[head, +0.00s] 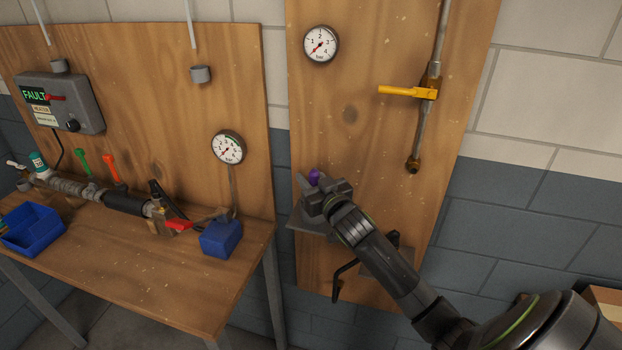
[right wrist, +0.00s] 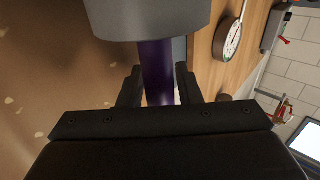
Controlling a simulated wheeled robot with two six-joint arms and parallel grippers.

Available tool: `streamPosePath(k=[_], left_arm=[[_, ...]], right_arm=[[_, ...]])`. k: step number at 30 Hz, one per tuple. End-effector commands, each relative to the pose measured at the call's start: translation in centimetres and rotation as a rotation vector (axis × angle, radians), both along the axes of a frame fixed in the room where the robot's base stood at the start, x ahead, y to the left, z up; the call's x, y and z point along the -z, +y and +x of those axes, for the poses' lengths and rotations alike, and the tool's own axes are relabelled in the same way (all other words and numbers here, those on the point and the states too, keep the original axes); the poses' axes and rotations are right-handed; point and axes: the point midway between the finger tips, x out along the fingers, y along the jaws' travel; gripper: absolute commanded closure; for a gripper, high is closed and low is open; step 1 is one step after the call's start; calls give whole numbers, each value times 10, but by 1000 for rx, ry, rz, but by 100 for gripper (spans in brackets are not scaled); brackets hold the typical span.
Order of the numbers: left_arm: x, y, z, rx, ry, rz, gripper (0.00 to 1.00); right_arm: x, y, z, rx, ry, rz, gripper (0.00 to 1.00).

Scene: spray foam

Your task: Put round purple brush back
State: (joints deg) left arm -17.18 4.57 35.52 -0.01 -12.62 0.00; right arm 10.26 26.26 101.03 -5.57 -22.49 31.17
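The purple brush (head: 314,176) shows in the head view as a small purple piece at the fingers of my right gripper (head: 318,187), in front of the wooden wall panel. In the right wrist view its dark purple handle (right wrist: 157,75) stands between the two black fingers of my right gripper (right wrist: 158,88), which close in on both sides of it. A grey rounded part (right wrist: 147,18) covers the handle's far end; I cannot tell whether it belongs to the brush or to a holder. My left gripper is out of view.
A small grey shelf (head: 306,222) sits on the panel just below my right gripper. A yellow valve lever (head: 405,92) and a gauge (head: 320,45) are higher up. The workbench (head: 150,270) at left holds blue bins (head: 222,240) and a pipe assembly. A grey cup (head: 201,74) hangs above it.

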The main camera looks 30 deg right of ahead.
Motion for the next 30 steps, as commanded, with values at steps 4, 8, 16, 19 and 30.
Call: streamPosePath(k=[4,8,16,19,30], left_arm=[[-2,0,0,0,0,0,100],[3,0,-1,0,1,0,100],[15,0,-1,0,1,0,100],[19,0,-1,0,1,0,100],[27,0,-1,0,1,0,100]], right_arm=[[-4,0,0,0,-1,0,69],[0,0,-11,0,0,-2,69],[2,4,-56,0,1,-4,69],[2,5,-75,-1,0,-3,69],[0,9,-117,1,1,-1,69]])
